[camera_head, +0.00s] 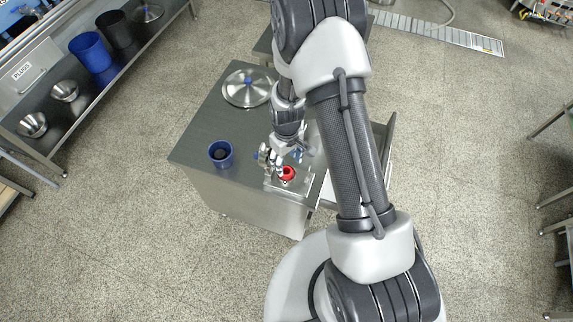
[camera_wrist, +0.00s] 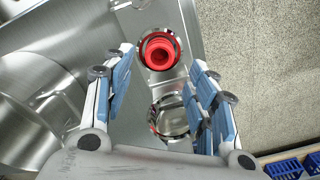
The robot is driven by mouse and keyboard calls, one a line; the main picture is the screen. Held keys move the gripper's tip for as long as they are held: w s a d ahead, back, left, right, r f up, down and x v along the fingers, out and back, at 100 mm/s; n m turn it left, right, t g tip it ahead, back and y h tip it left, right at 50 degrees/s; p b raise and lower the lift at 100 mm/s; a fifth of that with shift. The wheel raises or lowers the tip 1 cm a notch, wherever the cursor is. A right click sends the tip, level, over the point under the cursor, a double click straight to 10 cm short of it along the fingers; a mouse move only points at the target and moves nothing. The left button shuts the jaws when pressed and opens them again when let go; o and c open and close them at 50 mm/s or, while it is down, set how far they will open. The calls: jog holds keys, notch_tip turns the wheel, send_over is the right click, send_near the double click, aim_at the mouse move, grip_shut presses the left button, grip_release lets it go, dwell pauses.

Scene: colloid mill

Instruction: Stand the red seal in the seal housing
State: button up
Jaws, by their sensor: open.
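The red seal (camera_head: 288,173) is at the front of the steel table in the head view. In the wrist view the red seal (camera_wrist: 160,51) is a round, open ring sitting upright inside a shiny round metal rim. A second round metal opening (camera_wrist: 172,117) lies below it, with no red in it. I cannot tell for sure which of the two is the seal housing. My gripper (camera_wrist: 162,60) is open, with one finger on each side of the seal and nothing held. My gripper (camera_head: 275,165) is beside the seal in the head view. Finger-to-seal contact cannot be told.
A blue cup (camera_head: 221,154) with a dark inside stands left on the steel table (camera_head: 200,125). An open drawer is at the table's right side, partly hidden by my arm. Blue crates (camera_wrist: 290,168) show lower right.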

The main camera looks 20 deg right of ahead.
notch_tip(320, 180, up, 6)
jog(key=f+p, duration=0.1)
notch_tip(320, 180, up, 11)
jog(key=m+t, duration=0.1)
send_over(286, 171)
jog(key=s+r+m+t, duration=0.1)
jog(key=s+r, duration=0.4)
jog(key=r, duration=0.8)
jog(key=s+r+m+t, duration=0.1)
jog(key=s+r, duration=0.4)
jog(key=s, duration=0.3)
jog(key=s+r+m+t, duration=0.1)
jog(key=s+r, duration=0.4)
jog(key=s, duration=0.3)
jog(key=shift+s+r+m+t, duration=0.15)
jog(key=shift+s+m+t, duration=0.1)
jog(key=shift+m+t, duration=0.05)
jog(key=shift+d, duration=0.1)
